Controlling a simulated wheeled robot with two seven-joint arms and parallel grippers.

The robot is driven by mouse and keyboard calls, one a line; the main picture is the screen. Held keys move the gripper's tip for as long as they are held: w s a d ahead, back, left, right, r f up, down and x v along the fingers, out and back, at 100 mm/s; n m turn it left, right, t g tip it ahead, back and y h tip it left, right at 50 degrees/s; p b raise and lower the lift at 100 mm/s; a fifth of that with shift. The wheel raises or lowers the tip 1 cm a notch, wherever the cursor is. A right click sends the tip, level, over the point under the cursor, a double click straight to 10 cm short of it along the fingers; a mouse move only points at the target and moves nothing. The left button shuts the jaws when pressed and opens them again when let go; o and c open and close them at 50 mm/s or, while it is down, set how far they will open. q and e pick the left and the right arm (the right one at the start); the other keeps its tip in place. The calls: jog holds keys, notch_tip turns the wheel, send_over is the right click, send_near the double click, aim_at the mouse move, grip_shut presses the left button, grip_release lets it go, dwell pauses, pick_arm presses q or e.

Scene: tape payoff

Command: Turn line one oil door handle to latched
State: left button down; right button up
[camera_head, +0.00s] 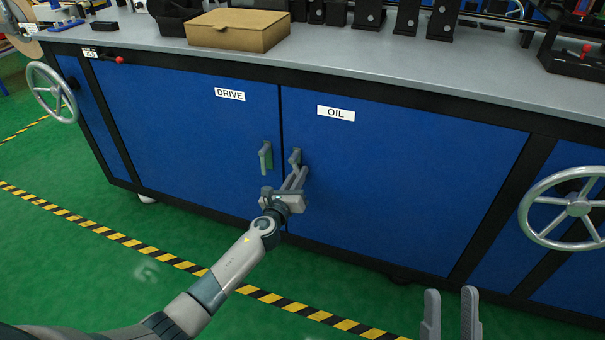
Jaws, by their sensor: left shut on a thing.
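The blue oil door (400,185) carries a white OIL label (336,113) and looks closed, flush with the cabinet front. Its small grey handle (295,157) is at the door's left edge. My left gripper (296,170) reaches up from below and is shut on this handle, with its fingers hiding the lower part. The handle's visible top looks roughly upright; its exact angle is hard to tell. My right gripper (450,312) is at the bottom edge, far from the door handle, with its two fingers apart and nothing between them.
The drive door (190,130) beside it has its own upright grey handle (265,157), close left of my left gripper. Handwheels (577,207) stick out at right and far left (51,93). A cardboard box (238,29) stands on the grey worktop. The green floor in front is clear.

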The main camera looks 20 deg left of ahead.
pick_arm(q)
jog(key=shift+a+f+m+p, duration=0.15)
jog(key=shift+a+m, duration=0.35)
jog(key=shift+m, duration=0.6)
jog(key=shift+a+f+m+p, duration=0.15)
jog(key=shift+a+m, duration=0.35)
jog(key=shift+m, duration=0.6)
pick_arm(e)
jog(key=shift+s+a+f+g, duration=0.1)
jog(key=shift+a+f+g, duration=0.15)
jog(key=shift+f+g, duration=0.15)
jog(key=shift+s+a+f+g, duration=0.1)
jog(key=shift+a+f+g, duration=0.2)
jog(key=shift+f, duration=0.2)
pick_arm(q)
jog(key=shift+r, duration=0.1)
jog(key=c, duration=1.8)
grip_release()
jog(key=shift+o, duration=0.2)
pick_arm(e)
jog(key=shift+w, duration=0.1)
jog(key=shift+r, duration=0.1)
